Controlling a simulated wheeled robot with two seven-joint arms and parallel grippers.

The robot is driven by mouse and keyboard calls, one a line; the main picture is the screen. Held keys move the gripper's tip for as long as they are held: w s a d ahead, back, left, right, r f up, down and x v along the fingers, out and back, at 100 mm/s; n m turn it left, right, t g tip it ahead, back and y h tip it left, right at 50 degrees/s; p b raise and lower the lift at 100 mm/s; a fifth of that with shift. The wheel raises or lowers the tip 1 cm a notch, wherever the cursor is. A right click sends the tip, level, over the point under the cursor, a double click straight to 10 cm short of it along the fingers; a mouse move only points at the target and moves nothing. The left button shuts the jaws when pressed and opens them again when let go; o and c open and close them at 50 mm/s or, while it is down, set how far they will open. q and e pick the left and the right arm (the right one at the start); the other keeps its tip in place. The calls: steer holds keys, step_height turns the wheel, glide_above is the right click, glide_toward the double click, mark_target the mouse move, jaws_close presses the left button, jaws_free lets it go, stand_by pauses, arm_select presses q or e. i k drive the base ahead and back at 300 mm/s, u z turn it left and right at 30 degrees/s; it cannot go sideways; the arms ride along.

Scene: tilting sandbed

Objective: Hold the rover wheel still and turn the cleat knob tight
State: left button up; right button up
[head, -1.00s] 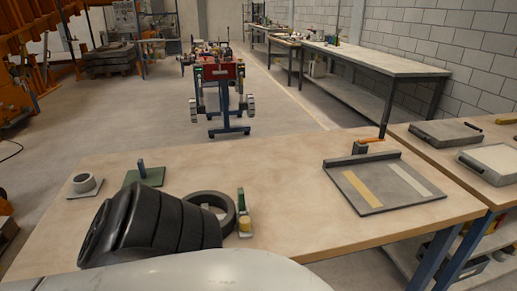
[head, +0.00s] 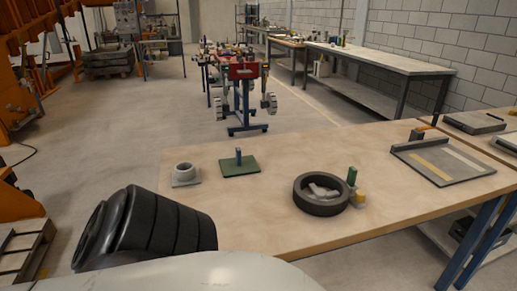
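A dark ring that looks like the rover wheel (head: 308,207) lies flat on the wooden table, right of the middle, with light grey pieces inside its opening. Right beside it stand a small green upright piece (head: 352,176) and a yellow piece (head: 360,196). I cannot tell which part is the cleat knob. A green plate with a blue post (head: 239,164) lies further left on the table. Neither of my grippers is in view. A black segmented part of mine fills the lower left, apart from the wheel in the picture.
A grey ring on a light plate (head: 185,173) sits at the table's left. A grey tray with yellow and pale strips (head: 450,172) lies at its right. A red wheeled rover (head: 243,72) stands on a blue stand behind.

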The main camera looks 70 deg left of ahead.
mark_target(360, 196)
steer(key=k, duration=0.1)
steer(key=u, duration=1.35)
